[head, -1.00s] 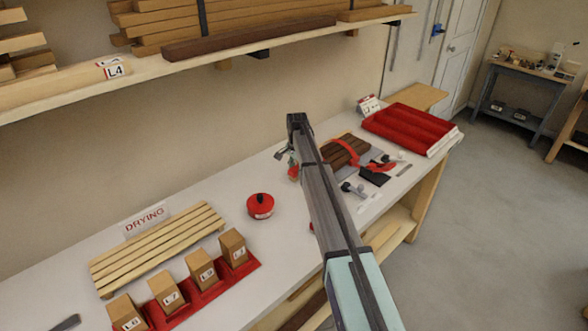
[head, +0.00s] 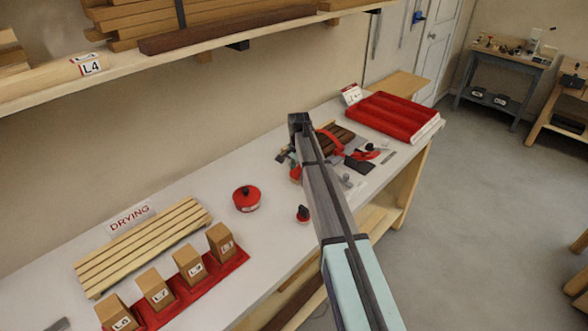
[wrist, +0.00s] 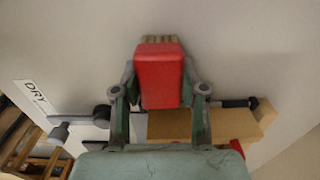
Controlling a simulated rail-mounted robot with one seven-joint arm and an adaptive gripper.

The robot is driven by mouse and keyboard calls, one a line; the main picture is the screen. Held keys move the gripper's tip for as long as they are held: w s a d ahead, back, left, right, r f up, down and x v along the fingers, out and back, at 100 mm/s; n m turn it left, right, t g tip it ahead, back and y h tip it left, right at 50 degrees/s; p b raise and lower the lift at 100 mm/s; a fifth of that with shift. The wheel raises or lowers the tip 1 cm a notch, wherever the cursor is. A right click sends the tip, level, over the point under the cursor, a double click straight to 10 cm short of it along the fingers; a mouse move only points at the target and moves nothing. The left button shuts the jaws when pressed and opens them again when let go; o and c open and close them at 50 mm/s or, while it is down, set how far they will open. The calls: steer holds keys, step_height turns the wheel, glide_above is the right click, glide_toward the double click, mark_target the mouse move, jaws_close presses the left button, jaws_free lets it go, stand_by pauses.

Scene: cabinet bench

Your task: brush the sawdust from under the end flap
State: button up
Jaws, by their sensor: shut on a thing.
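My gripper (wrist: 160,98) is shut on a red block-like brush (wrist: 158,75) with pale bristles (wrist: 160,38) at its far end. In the head view my gripper (head: 287,158) is mostly hidden behind my arm, over the bench; a bit of red shows below it. In the wrist view a light wooden piece (wrist: 228,122) lies beyond the right finger, with a dark bar along its edge. I cannot tell whether it is the end flap. Dark slats (head: 338,137) with a red clamp are partly behind my arm. I can make out no sawdust.
A slatted drying rack (head: 145,245) and labelled blocks on a red tray (head: 237,261) are at left; a red ribbed tray (head: 393,117) is at the far end. A shelf (head: 40,95) overhangs the back.

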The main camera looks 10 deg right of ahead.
step_height(320, 180, up, 2)
steer(key=shift+d+r+p, duration=0.1)
steer(key=shift+r+p, duration=0.15)
steer(key=shift+p, duration=0.2)
steer(key=shift+s+r+p, duration=0.1)
steer(key=shift+r+p, duration=1.1)
steer(key=shift+r, duration=1.7)
